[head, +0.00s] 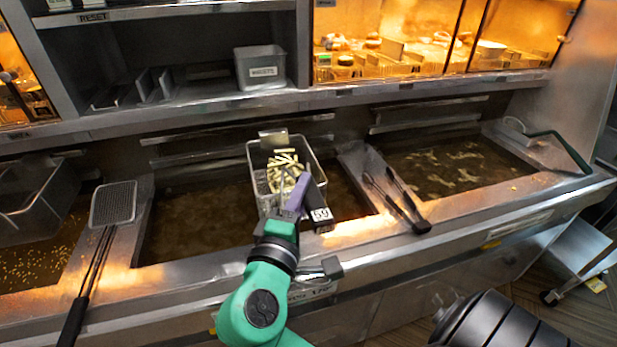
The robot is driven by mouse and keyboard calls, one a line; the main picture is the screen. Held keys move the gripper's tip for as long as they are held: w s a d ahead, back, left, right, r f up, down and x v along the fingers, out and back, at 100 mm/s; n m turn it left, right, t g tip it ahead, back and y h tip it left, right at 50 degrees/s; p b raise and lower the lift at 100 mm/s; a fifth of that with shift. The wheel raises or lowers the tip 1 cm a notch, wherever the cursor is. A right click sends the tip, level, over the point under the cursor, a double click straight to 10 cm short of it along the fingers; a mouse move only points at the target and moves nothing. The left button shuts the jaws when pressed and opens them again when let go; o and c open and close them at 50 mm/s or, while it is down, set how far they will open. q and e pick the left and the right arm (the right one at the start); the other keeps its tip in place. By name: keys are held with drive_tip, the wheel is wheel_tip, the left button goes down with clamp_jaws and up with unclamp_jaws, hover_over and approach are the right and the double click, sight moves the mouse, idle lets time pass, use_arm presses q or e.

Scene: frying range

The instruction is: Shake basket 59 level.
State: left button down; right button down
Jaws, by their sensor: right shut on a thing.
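Basket 59 (252,156) is a wire basket at the middle vat, with its tag reading 59 on the dark handle end (320,214). Pale fries (285,165) lie in it, heaped along the middle and right, while mesh shows bare at the left. My right gripper (293,203) is shut at the near side of the basket, on its handle. The gripper and a purple piece hide part of the handle. The basket sits over the dark oil of the middle vat (195,220); I cannot tell how deep it hangs. My left gripper is not in view.
Tongs (395,198) lie on the divider right of the basket. A flat skimmer (113,203) lies on the left divider. Another basket (40,205) is at the far left. The right vat (450,170) holds floating pieces. A rail and shelf with a metal container (260,70) stand behind.

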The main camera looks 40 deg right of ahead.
sight(306, 210)
drive_tip(key=shift+s, duration=0.1)
drive_tip(key=shift+s+a+f, duration=0.1)
drive_tip(key=shift+s+a, duration=0.25)
drive_tip(key=shift+s, duration=0.45)
drive_tip(key=shift+s+a, duration=0.3)
drive_tip(key=shift+s, duration=0.45)
drive_tip(key=w, duration=0.2)
drive_tip(key=w+d, duration=0.1)
drive_tip(key=shift+d+r, duration=0.1)
drive_tip(key=shift+r, duration=0.2)
drive_tip(key=shift+w+f, duration=0.15)
drive_tip(key=shift+f, duration=0.05)
drive_tip(key=shift+r, duration=0.1)
